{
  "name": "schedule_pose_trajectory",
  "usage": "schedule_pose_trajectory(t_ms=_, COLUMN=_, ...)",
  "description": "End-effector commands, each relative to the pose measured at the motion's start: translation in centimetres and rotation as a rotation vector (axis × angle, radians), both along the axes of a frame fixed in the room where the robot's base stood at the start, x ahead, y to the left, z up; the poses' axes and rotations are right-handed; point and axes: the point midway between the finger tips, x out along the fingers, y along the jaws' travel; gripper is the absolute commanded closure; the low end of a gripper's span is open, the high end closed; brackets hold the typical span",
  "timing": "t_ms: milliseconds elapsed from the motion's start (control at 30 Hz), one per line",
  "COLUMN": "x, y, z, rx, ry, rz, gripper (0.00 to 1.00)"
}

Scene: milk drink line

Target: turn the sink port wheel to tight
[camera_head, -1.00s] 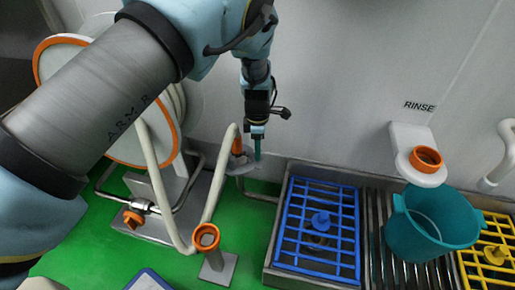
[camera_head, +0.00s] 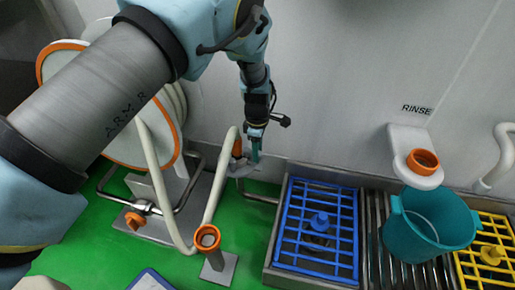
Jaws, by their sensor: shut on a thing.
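A grey port fitting (camera_head: 240,171) stands by the wall at the left end of the sink, with a pipe running from it to the sink. I take its grey rim as the sink port wheel. An orange collar (camera_head: 237,147) at the end of the pale hose sits upright on the fitting. My gripper (camera_head: 255,158) points down just right of the collar, its teal fingers at the grey rim. It is shut on the wheel. The fingers and the low angle hide the exact contact, and no tight mark can be read.
A hose reel (camera_head: 101,155) and a pale hose (camera_head: 152,185) stand left of the fitting. An orange-topped post (camera_head: 207,238) stands in front. The sink holds a blue grate (camera_head: 286,240), a teal bucket (camera_head: 418,255) and a yellow grate (camera_head: 478,240).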

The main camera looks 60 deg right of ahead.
Motion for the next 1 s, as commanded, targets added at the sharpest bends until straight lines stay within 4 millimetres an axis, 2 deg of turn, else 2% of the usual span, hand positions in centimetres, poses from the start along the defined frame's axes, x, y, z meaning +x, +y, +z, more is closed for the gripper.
schedule_pose_trajectory(t_ms=1000, x=0.16, y=-0.05, z=0.04, rx=-0.001, ry=-0.001, rz=-0.963, gripper=1.00)
